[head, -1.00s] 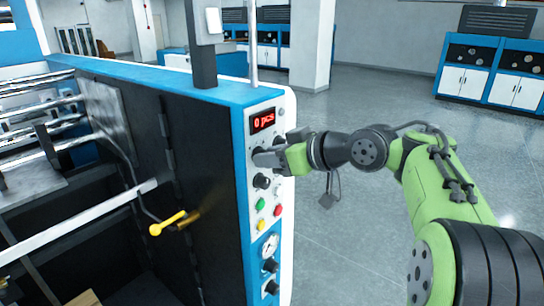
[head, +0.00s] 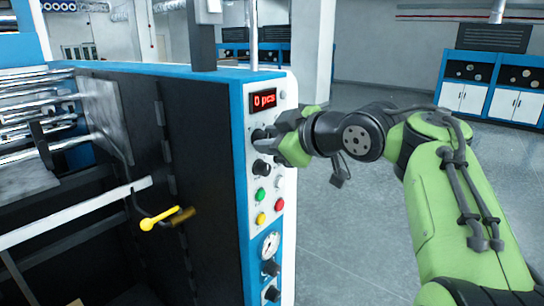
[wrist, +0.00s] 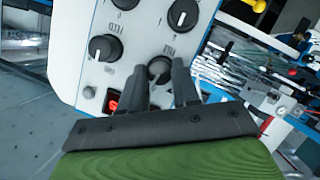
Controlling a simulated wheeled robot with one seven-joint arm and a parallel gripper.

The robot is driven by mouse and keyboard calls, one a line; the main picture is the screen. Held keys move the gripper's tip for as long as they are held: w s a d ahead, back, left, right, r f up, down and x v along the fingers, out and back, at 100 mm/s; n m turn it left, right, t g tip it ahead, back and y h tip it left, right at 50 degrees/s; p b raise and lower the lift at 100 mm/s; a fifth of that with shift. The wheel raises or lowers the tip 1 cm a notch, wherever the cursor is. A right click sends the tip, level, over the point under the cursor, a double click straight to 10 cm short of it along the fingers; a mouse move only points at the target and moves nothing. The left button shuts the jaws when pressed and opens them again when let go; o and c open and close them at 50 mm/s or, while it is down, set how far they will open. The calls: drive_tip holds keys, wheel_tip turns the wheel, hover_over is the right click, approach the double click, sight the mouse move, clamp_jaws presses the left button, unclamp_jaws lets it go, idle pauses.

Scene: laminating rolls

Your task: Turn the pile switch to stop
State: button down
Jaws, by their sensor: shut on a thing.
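The pile switch (wrist: 159,68) is a round black knob labelled PILE on the white control panel. It shows between the fingertips of my gripper (wrist: 166,80) in the wrist view. The two dark fingers are shut on the knob, one on each side, and hide part of it. Its exact setting is hard to read. In the head view my green and black gripper (head: 268,137) reaches the panel from the right, just below the red "0 pcs" display (head: 263,101).
A black FEED knob (wrist: 103,47) and another knob (wrist: 183,14) sit close by. Green (head: 260,195), yellow (head: 260,219) and red (head: 278,205) buttons and a gauge (head: 270,245) lie lower. A yellow-handled lever (head: 160,222) stands left. Open floor lies right.

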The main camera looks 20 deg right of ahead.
drive_tip(key=shift+a+f+n+t+h+b, duration=0.15)
drive_tip(key=shift+n+t+h+b, duration=0.3)
drive_tip(key=shift+n+b, duration=0.65)
drive_tip(key=shift+b, duration=0.4)
drive_tip(key=c, duration=0.8)
unclamp_jaws()
drive_tip(key=shift+s, duration=0.1)
drive_tip(key=p+v, duration=0.4)
drive_tip(key=v, duration=1.1)
drive_tip(key=shift+s+d, duration=0.25)
drive_tip(key=shift+s, duration=0.05)
